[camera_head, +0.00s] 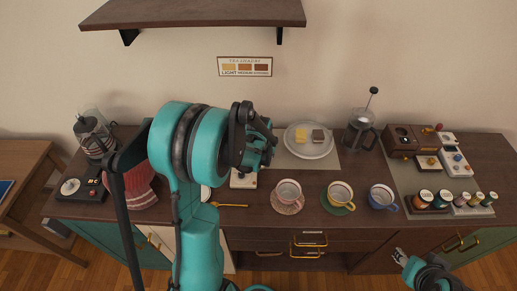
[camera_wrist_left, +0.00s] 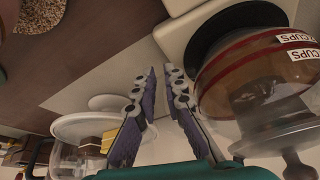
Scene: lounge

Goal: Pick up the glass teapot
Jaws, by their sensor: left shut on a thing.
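The glass teapot (camera_wrist_left: 240,85) shows large at the right of the left wrist view, with red bands, white "CUPS" labels and amber liquid; that view is turned, so its lid knob points down. A pale flat base (camera_wrist_left: 182,32) is beside it. My left gripper (camera_wrist_left: 160,72) has its fingertips drawn close together beside the teapot, shut on it; the exact contact spot is not clear. In the head view my left gripper (camera_head: 264,142) and arm hide the teapot, and only part of the pale base (camera_head: 243,180) shows. My right gripper (camera_head: 399,254) is low at the right, empty, its opening unclear.
A plate (camera_head: 309,152) with two small blocks is behind. Three cups (camera_head: 289,193) line the front. A French press (camera_head: 360,132), wooden box (camera_head: 410,139) and jars (camera_head: 442,199) stand right. A glass appliance (camera_head: 94,137) and red striped item (camera_head: 135,186) stand left. A shelf (camera_head: 195,14) hangs above.

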